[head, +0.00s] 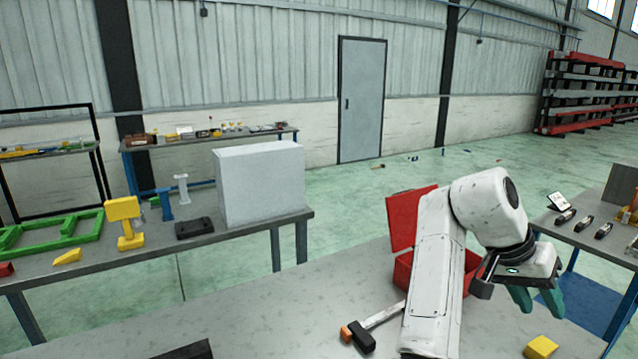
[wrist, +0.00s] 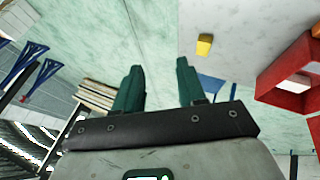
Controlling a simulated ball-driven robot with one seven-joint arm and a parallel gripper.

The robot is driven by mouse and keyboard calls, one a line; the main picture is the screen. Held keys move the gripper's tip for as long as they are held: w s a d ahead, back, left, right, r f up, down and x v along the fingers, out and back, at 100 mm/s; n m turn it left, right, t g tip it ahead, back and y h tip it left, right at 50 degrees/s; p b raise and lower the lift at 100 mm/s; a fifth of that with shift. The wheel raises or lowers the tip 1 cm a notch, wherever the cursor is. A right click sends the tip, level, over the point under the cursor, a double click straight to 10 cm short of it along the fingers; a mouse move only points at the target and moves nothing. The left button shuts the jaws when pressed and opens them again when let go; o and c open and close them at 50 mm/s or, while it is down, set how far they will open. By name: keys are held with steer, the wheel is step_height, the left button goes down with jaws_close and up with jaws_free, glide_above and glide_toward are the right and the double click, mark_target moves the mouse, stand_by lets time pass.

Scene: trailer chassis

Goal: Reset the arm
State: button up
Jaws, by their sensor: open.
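My white arm rises over the near grey table and bends down to the right. My gripper (head: 537,300) hangs near the table's right edge, its green fingers pointing down. In the wrist view my gripper (wrist: 158,88) shows two green fingers standing apart with nothing between them. A yellow block (head: 540,347) lies on the table below the gripper; it also shows beyond the fingers in the wrist view (wrist: 204,44).
An open red box (head: 412,215) stands behind my arm, partly hidden by it. A hammer (head: 358,336) lies left of the arm. The left table holds a white box (head: 260,185), a yellow part (head: 124,220) and a green frame (head: 55,237). Another table (head: 590,232) stands at right.

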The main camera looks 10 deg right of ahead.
steer(key=s+f+n+t, duration=0.1)
steer(key=s+f+n, duration=0.1)
steer(key=s+f, duration=0.35)
steer(key=s+f+n+t, duration=0.1)
steer(key=s+f+n, duration=0.1)
steer(key=f, duration=0.7)
steer(key=s+f+n+t, duration=0.1)
steer(key=s+f+n, duration=0.1)
steer(key=s+f, duration=0.35)
steer(key=s+a+f+n+y, duration=0.5)
steer(key=s+a+f, duration=0.7)
steer(key=s+a, duration=0.3)
steer(key=shift+n+t+y, duration=0.3)
steer(key=shift+t+y, duration=0.1)
steer(key=shift+y, duration=0.2)
steer(key=shift+d, duration=0.15)
